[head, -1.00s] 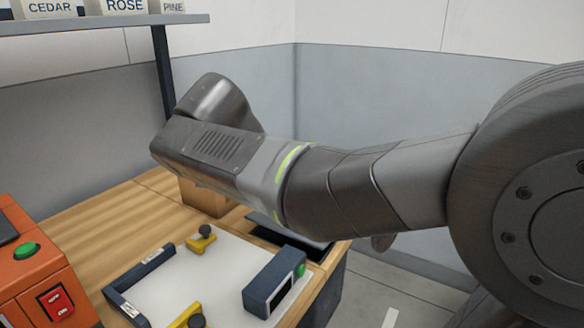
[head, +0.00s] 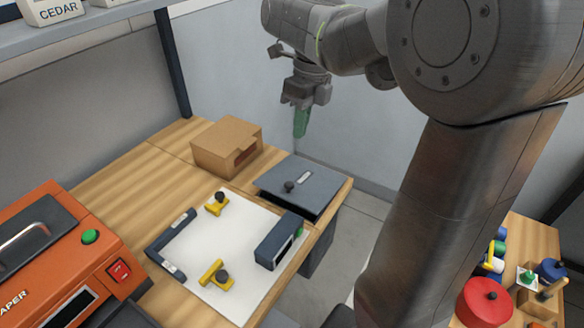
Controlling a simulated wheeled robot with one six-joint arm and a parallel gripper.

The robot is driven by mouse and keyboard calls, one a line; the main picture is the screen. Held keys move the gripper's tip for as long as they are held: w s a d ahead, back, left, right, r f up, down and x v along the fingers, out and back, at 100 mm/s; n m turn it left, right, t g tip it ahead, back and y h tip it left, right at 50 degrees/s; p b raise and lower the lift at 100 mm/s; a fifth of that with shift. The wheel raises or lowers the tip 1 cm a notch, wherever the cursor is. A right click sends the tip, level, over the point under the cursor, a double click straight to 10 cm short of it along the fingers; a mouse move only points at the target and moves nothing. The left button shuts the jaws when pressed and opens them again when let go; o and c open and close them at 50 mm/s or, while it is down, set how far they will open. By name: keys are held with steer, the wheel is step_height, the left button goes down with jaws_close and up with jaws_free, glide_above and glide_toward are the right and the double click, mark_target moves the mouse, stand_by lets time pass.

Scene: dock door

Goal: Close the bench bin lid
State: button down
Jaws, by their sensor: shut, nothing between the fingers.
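The bench bin lid (head: 314,177) is a flat blue-grey plate at the right end of the wooden bench, with a dark round knob (head: 289,187) and a small pale label on top. A dark strip shows under its near-left edge; I cannot tell how large the opening under it is. Part of the dark bin body (head: 319,247) shows below the bench edge. My gripper (head: 300,132) hangs above the lid's far side, pointing down, with green fingers shut and empty. It looks apart from the lid.
A cardboard box (head: 226,146) stands left of the lid. A white board (head: 207,250) with yellow clamps and a dark block (head: 278,243) lies in front. An orange machine (head: 60,250) is at left. A shelf post (head: 173,65) rises behind; a second bench (head: 535,240) is at right.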

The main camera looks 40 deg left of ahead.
glide_above(287, 196)
steer(key=w, duration=0.2)
step_height(287, 196, down, 13)
steer(key=shift+w+a+r+b, duration=0.15)
steer(key=shift+r+b, duration=0.05)
steer(key=shift+b, duration=0.2)
steer(key=shift+f, duration=0.1)
steer(key=s+f, duration=0.2)
steer(key=f, duration=0.1)
steer(key=shift+s, duration=0.1)
steer(key=shift+f, duration=0.3)
